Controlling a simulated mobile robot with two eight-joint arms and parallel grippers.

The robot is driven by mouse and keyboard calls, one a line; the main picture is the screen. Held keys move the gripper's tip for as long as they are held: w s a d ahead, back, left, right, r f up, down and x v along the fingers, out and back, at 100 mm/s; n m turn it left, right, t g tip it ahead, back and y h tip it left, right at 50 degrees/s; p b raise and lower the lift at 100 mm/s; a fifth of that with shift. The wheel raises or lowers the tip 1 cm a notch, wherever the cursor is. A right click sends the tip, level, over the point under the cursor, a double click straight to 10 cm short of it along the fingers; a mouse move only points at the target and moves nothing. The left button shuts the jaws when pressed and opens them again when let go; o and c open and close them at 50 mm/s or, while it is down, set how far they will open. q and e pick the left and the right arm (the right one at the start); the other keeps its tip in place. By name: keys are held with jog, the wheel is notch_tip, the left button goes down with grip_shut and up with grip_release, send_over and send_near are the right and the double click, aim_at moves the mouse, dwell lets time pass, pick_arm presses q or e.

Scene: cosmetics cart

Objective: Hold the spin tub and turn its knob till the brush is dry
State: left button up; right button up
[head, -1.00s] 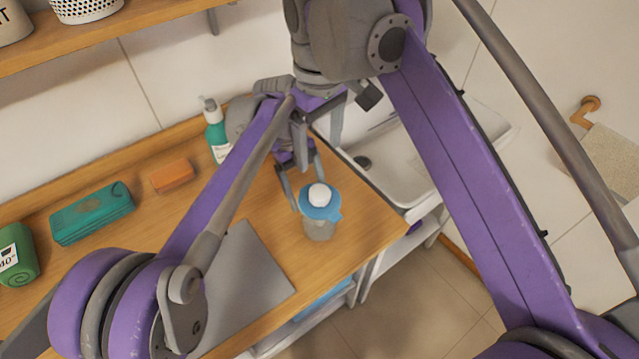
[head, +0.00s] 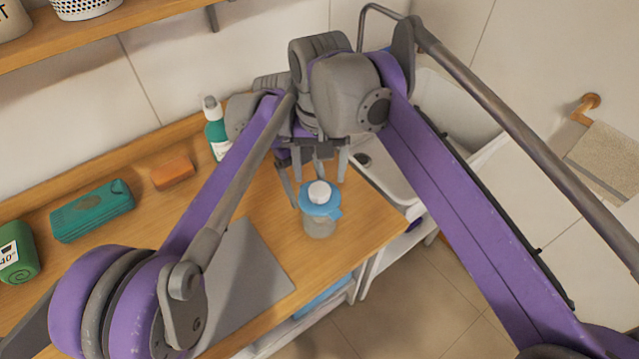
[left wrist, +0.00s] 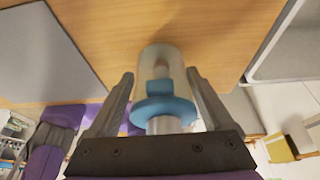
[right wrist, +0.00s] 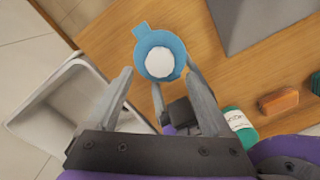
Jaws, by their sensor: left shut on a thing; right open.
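The spin tub (head: 319,229) is a clear jar with a blue lid (head: 331,209) and a white knob (head: 319,191) on top. It stands upright on the wooden counter near the front edge. My left gripper (left wrist: 158,88) is shut on the tub, one finger on each side in the left wrist view. My right gripper (right wrist: 158,75) is open just behind the tub; in the right wrist view the lid and knob show between and beyond its fingertips. A blue part and a pale shape show dimly inside the tub (left wrist: 160,60); I cannot tell which is the brush.
A white sink (head: 455,110) lies right of the counter. A grey mat (head: 245,275) lies left of the tub. A green bottle (head: 216,130), an orange block (head: 173,172), a teal case (head: 92,211) and a green roll (head: 18,255) stand further left.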

aim_at(319, 189)
notch_tip(319, 189, down, 5)
jog(key=shift+r, duration=0.1)
dwell(0.3)
grip_shut()
dwell(0.4)
jog(key=n, duration=0.4)
jog(key=shift+n, duration=1.9)
